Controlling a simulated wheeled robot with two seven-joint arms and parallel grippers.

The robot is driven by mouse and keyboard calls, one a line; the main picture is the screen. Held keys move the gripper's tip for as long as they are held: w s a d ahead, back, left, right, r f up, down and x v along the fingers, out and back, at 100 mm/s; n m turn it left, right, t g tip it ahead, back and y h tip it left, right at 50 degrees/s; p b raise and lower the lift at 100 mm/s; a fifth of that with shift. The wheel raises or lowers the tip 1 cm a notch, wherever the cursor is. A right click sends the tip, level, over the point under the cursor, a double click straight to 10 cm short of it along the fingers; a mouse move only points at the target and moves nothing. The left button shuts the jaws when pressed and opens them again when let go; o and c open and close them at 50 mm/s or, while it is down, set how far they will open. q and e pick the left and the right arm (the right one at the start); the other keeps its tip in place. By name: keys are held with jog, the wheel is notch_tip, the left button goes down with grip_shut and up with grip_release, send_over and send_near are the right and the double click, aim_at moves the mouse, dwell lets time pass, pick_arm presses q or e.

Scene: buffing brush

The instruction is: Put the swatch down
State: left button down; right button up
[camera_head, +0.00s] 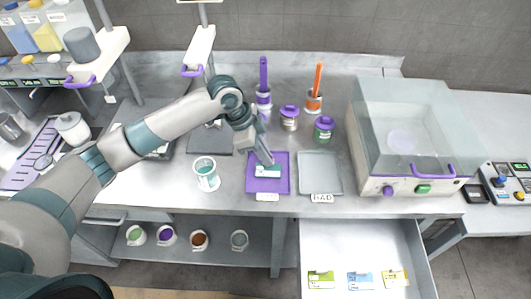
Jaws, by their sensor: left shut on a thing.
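A small swatch (267,171), white with a teal part, shows at the fingertips of my left gripper (266,163), over the purple tray (282,184). The gripper points down and is shut on the swatch. I cannot tell whether the swatch touches the tray or hangs just above it. The fingers hide its upper edge. My right gripper is not in view.
A grey tray (320,172) labelled "BAD" lies to the right, and a teal-marked cup (206,175) stands to the left. Paint jars (324,128) stand behind. A clear-lidded machine (412,130) is at right. Below, an open drawer (352,240) holds three coloured cards.

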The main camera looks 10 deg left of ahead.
pick_arm(q)
jog(key=shift+f, duration=0.25)
jog(key=shift+f, duration=0.1)
jog(key=c, duration=1.9)
grip_release()
jog(key=shift+a+r, duration=0.2)
jog(key=shift+r, duration=0.45)
jog(key=w+b+v, duration=0.1)
jog(key=b+v, duration=0.2)
jog(key=v, duration=0.8)
jog(key=shift+s, duration=0.5)
